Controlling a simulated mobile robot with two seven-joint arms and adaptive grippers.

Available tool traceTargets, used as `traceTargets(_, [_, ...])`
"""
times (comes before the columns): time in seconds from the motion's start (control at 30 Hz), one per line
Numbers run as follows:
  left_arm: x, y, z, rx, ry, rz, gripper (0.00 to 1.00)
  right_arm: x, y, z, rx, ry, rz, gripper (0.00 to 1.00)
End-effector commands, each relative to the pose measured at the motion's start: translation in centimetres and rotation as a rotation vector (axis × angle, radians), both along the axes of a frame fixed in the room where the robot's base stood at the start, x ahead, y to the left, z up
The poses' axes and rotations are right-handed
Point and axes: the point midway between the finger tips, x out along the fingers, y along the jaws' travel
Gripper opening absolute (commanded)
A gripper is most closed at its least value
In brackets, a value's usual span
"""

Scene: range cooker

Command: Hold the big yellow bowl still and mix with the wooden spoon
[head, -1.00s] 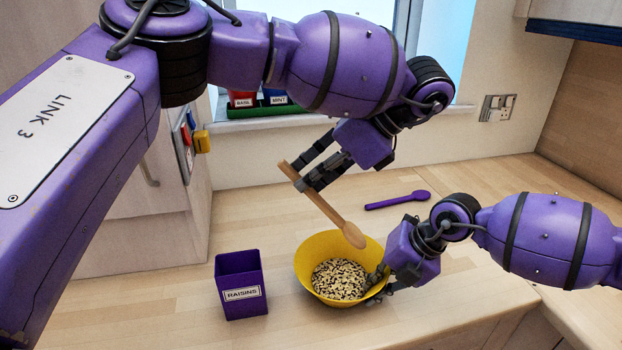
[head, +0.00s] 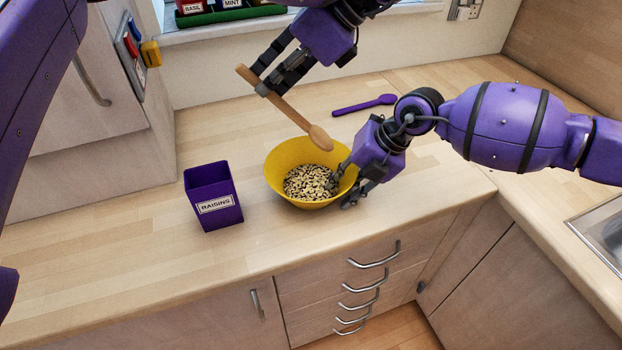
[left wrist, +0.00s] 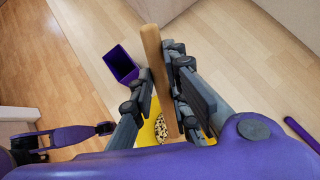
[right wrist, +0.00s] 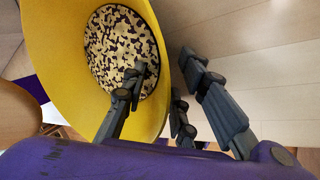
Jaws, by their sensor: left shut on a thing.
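The big yellow bowl (head: 283,165) stands upright on the worktop with pale and dark bits inside. My left gripper (head: 264,82) is shut on the handle of the wooden spoon (head: 290,113). The spoon slants down to the right, its head in front of the bowl's back rim in the head view, apparently above the contents. In the left wrist view the spoon (left wrist: 153,60) lies between the fingers. My right gripper (head: 343,190) is at the bowl's right rim, one finger inside and others outside. In the right wrist view a gap shows between the bowl wall (right wrist: 158,40) and an outer finger.
A purple box labelled RAISINS (head: 214,205) stands left of the bowl. A purple spoon (head: 364,105) lies behind it to the right. The worktop's front edge with drawers (head: 350,285) is below. A sink (head: 600,235) is at the far right. The left worktop is clear.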

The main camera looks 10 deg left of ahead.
Motion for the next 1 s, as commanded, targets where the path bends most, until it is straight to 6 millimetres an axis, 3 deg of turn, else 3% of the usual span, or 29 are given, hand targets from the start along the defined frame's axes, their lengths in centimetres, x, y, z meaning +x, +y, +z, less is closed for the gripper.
traceTargets(0.27, [0.0, 0.0, 0.0, 0.000, 0.000, 0.000, 0.00, 0.0, -1.0, 1.8, 0.000, -0.001, -0.002, 0.27])
traceTargets(0.7, [0.0, 0.0, 0.0, 0.000, 0.000, 0.000, 0.00, -0.6, -4.9, 9.3, 0.000, 0.000, -0.001, 0.27])
traceTargets(1.0, [0.0, 0.0, 0.0, 0.000, 0.000, 0.000, 0.00, -0.7, -5.6, 10.7, 0.000, 0.001, 0.000, 0.27])
